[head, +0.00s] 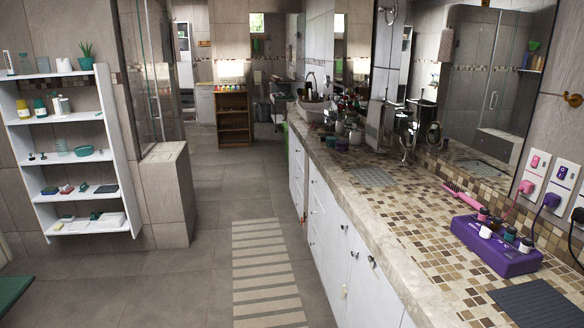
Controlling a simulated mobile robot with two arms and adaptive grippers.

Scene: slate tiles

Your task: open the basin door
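White cabinet doors (372,290) line the front of the long basin counter (350,178) on the right. They look closed. Small dark knobs show on the nearer fronts, one knob (372,262) and another beside it (355,254). White drawer fronts (316,212) lie farther along. I cannot tell which front is the basin door. A silver faucet (408,135) stands at the back of the mosaic counter top, and a pale round basin (314,108) sits at the far end. Neither of my grippers is in view.
A striped mat (266,272) lies on the floor beside the cabinets. The grey tiled floor (190,285) left of it is clear. A white shelf (75,150) and a low tiled wall (166,195) stand on the left. A purple organizer (496,250) sits on the counter.

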